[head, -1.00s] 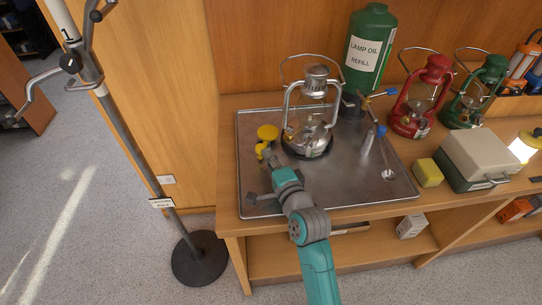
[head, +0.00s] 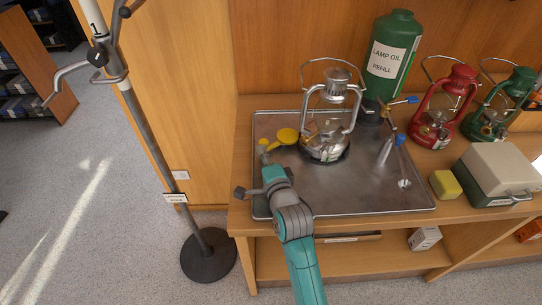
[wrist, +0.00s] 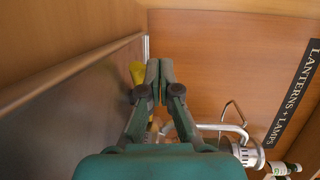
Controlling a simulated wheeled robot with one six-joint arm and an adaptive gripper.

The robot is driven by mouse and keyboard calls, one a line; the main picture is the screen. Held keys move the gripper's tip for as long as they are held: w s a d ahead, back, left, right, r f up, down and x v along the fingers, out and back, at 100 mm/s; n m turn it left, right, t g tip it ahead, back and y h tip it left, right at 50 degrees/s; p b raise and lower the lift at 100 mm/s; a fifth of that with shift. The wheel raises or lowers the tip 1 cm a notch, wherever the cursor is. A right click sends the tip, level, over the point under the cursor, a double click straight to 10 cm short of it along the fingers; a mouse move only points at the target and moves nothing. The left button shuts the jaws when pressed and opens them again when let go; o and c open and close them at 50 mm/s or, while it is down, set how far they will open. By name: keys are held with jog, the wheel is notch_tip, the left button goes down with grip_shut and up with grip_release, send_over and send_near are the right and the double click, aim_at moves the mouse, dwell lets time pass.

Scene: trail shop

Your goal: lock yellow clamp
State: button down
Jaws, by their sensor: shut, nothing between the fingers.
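The yellow clamp (head: 287,136) stands on the metal tray (head: 375,197), left of the silver lantern (head: 325,147). Its broad yellow end points up and right, and a thinner yellow part runs down left toward my gripper (head: 264,148). My gripper is shut and empty, just left of the clamp and close to it. In the wrist view the fingertips (wrist: 160,72) are together, with the clamp's yellow (wrist: 137,72) partly hidden just behind them on the left. I cannot tell whether they touch.
The lantern's silver frame (wrist: 222,128) is close on the right in the wrist view. A lamp oil bottle (head: 391,60) stands behind the lantern. A pole stand (head: 165,160) rises left of the bench.

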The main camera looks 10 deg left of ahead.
jog(key=shift+w+a, duration=0.3)
jog(key=shift+a, duration=0.25)
jog(key=shift+w+a, duration=0.3)
jog(key=shift+a, duration=0.3)
